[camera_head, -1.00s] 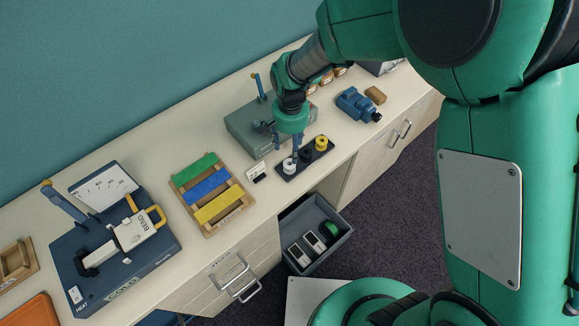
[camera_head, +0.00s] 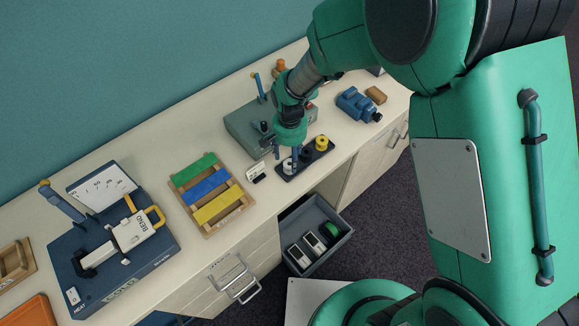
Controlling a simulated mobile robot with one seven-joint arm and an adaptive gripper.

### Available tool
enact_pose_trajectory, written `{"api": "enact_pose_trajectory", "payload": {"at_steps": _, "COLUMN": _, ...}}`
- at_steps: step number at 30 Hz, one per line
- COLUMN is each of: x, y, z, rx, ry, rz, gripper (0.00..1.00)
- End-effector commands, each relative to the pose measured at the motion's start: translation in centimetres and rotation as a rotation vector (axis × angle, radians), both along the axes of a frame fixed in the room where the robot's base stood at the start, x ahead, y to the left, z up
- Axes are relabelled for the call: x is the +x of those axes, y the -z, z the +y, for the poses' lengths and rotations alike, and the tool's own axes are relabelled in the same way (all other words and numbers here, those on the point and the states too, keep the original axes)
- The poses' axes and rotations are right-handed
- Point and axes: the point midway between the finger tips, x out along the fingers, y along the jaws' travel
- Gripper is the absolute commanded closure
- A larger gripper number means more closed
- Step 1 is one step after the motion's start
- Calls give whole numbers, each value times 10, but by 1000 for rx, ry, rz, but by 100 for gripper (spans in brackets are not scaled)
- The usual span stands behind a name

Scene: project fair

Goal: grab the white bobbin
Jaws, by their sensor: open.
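The white bobbin (camera_head: 288,168) stands at the left end of a dark tray (camera_head: 283,176) on the counter. A black bobbin (camera_head: 306,154) and a yellow bobbin (camera_head: 321,143) stand beside it in the same tray. My gripper (camera_head: 290,156) points down over the white bobbin with its jaws open. Its fingers reach down to about the bobbin's height and partly cover it. I cannot tell whether they touch it.
A grey-green box (camera_head: 241,124) with a lever stands behind my gripper. A small white card (camera_head: 255,170) is left of the tray. A wooden frame with coloured slats (camera_head: 205,185) lies further left. A blue device (camera_head: 355,103) is at right. An open drawer (camera_head: 325,251) is below.

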Motion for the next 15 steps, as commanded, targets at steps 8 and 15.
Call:
{"api": "enact_pose_trajectory", "payload": {"at_steps": 8, "x": -1, "y": 32, "z": 1, "rx": -1, "ry": 0, "rz": 2, "gripper": 44}}
{"api": "enact_pose_trajectory", "payload": {"at_steps": 15, "x": -1, "y": 35, "z": 1, "rx": 0, "ry": 0, "rz": 0, "gripper": 44}}
